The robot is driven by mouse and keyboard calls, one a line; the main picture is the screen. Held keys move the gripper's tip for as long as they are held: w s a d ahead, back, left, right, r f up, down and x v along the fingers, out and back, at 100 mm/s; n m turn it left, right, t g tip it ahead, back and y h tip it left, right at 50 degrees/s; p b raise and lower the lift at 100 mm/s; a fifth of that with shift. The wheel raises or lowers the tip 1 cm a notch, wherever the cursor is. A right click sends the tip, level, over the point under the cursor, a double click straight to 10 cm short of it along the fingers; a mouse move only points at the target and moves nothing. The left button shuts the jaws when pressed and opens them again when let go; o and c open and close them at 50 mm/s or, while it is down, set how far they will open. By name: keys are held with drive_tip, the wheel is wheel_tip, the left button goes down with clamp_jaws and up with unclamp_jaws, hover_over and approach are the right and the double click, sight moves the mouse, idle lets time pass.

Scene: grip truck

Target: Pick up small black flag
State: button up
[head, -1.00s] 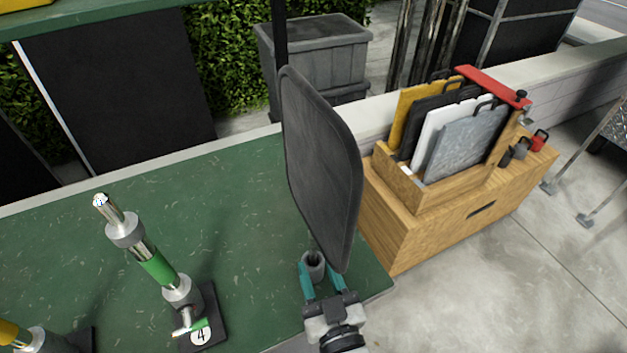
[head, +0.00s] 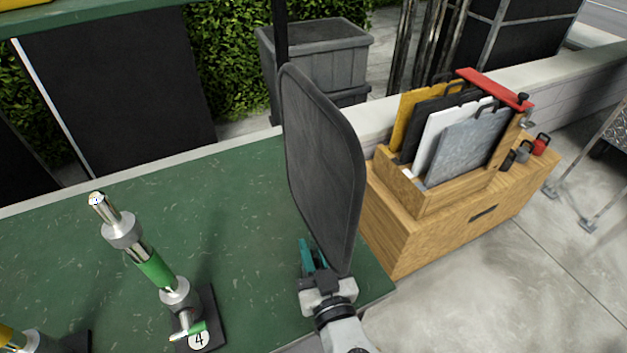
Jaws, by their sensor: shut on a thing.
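The small black flag (head: 325,165) is a dark upright panel with rounded corners, above the green table (head: 225,225) near its right end. My gripper (head: 312,250) has teal fingers and is at the flag's lower edge. It is shut on the flag's lower end, but the gripped part is mostly hidden behind the fingers and gripper body.
A metal grip stand with a green band (head: 152,268) and a base marked 4 stands left of my gripper. A wooden crate (head: 425,230) with several coloured panels stands at the right. The table between stand and flag is clear.

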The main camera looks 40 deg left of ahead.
clamp_jaws()
